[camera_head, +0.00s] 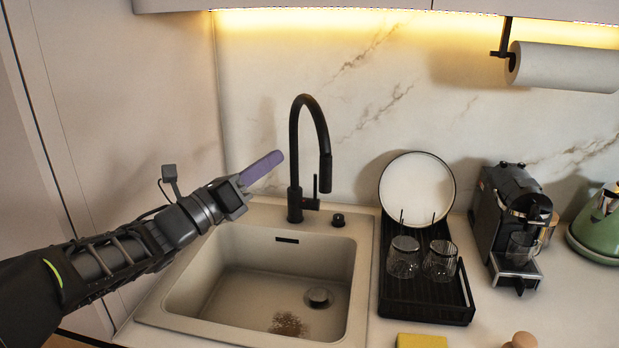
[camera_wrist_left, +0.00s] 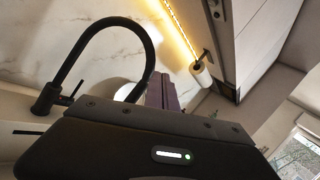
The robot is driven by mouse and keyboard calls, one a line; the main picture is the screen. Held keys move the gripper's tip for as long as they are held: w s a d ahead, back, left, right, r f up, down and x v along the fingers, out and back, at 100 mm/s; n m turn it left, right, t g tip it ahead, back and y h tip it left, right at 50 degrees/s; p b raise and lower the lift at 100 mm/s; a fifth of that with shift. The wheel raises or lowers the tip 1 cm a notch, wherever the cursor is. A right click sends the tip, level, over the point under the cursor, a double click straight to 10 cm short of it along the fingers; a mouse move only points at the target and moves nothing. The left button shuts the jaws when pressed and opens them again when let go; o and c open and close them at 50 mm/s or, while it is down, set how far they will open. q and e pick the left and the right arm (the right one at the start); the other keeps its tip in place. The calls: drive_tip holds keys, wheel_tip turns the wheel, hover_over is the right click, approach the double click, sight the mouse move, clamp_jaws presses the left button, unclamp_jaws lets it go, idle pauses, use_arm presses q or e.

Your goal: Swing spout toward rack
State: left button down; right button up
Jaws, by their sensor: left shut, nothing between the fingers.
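The black faucet stands behind the sink, and its curved spout (camera_head: 311,103) arches to the right, with the tip pointing down over the basin's back right. The spout also shows in the left wrist view (camera_wrist_left: 98,27). My left gripper (camera_head: 279,156) is shut and empty, its purple fingers just left of the faucet's upright pipe, seemingly apart from it. In the left wrist view the purple fingers (camera_wrist_left: 163,92) show beyond the dark gripper body. The black dish rack (camera_head: 427,289) stands right of the sink, holding a white plate (camera_head: 416,184) and two glasses (camera_head: 403,257). My right gripper is not in view.
The beige sink (camera_head: 190,278) has a dark brown patch near its drain. A coffee machine (camera_head: 510,220) and green kettle (camera_head: 600,228) stand right of the rack. A yellow sponge (camera_head: 421,341) and eggs (camera_head: 522,341) lie in front. A paper towel roll (camera_head: 568,67) hangs above.

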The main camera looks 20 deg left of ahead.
sight(321, 174)
use_arm(q)
drive_tip(key=s+a+f+m+g, duration=0.2)
drive_tip(key=s+f+m+g, duration=0.1)
drive_tip(key=f+m, duration=0.3)
drive_tip(key=shift+s+f+g, duration=0.15)
drive_tip(key=shift+s+g, duration=0.1)
drive_tip(key=shift+g, duration=0.05)
drive_tip(key=p+x, duration=0.2)
drive_tip(key=x, duration=0.5)
drive_tip(key=p+x, duration=0.3)
drive_tip(key=x, duration=0.3)
drive_tip(key=shift+w+d+r, duration=0.15)
drive_tip(key=shift+w+r, duration=0.05)
drive_tip(key=shift+w, duration=0.25)
drive_tip(key=shift+f, duration=0.1)
drive_tip(key=shift+d, duration=0.1)
